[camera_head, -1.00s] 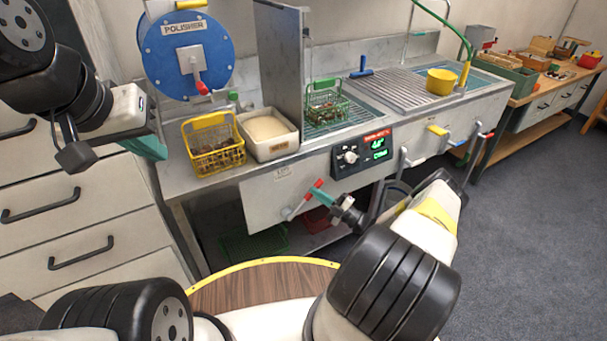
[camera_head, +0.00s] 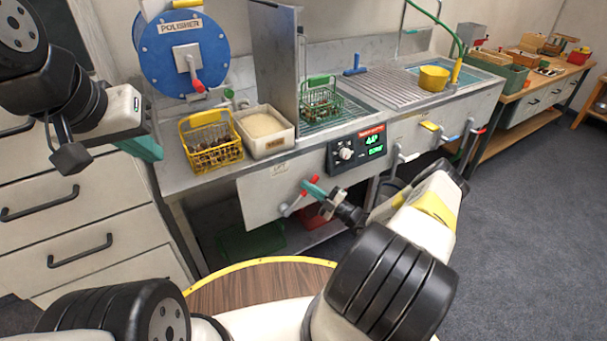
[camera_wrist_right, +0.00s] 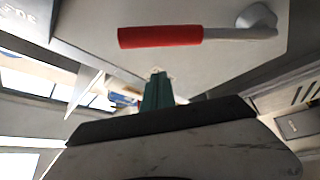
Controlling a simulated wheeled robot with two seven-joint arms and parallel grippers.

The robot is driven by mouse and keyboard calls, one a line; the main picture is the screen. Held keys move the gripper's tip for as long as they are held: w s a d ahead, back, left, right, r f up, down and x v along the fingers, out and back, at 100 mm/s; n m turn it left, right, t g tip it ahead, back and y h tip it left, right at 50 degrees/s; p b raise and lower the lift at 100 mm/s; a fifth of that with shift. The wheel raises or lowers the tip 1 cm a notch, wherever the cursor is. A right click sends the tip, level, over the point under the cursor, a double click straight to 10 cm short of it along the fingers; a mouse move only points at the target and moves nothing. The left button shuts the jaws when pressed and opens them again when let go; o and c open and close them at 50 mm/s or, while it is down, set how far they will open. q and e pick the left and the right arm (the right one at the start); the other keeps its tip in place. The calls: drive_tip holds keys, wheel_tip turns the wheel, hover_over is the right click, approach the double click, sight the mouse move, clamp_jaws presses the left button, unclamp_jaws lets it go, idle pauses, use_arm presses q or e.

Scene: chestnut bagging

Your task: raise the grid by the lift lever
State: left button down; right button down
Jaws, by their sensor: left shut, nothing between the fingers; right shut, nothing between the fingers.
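The lift lever (camera_head: 297,200) has a red grip and a grey arm, on the steel front panel below the left tank. It slants up to the right from its pivot. My right gripper (camera_head: 308,190) has its teal fingers shut and overlaps the lever's red end in the head view. In the right wrist view the red grip (camera_wrist_right: 160,37) lies just beyond the shut fingertips (camera_wrist_right: 158,74), with a small gap in the picture. The grid (camera_head: 350,110) is a dark grating in the left tank. A green wire basket (camera_head: 322,103) stands on it. My left gripper (camera_head: 148,148) is shut and empty at the left.
A yellow basket of chestnuts (camera_head: 211,145) and a cream bin (camera_head: 264,133) stand on the counter left of a steel divider (camera_head: 276,60). A control box (camera_head: 356,149) with a dial is right of the lever. The blue polisher drum (camera_head: 184,55) stands behind.

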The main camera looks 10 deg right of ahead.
drive_tip(key=f+v, duration=0.1)
drive_tip(key=v, duration=0.8)
drive_tip(key=shift+s+a, duration=0.15)
drive_tip(key=shift+s, duration=0.3)
drive_tip(key=s+a+r+n+g+h, duration=0.15)
drive_tip(key=a+r+n+g, duration=0.3)
drive_tip(key=r+n, duration=0.55)
drive_tip(key=s+a+r+n+g+h, duration=0.1)
drive_tip(key=s+a+r+n+g, duration=0.15)
drive_tip(key=r+n+g, duration=0.5)
drive_tip(key=s+a+r+n+g+h, duration=0.15)
drive_tip(key=a+r+n+g, duration=0.25)
drive_tip(key=r+n, duration=0.75)
drive_tip(key=s+r+n+t+h, duration=0.7)
drive_tip(key=s+r+n, duration=1.1)
drive_tip(key=n, duration=0.4)
drive_tip(key=shift+s+h, duration=0.7)
drive_tip(key=shift+h, duration=0.2)
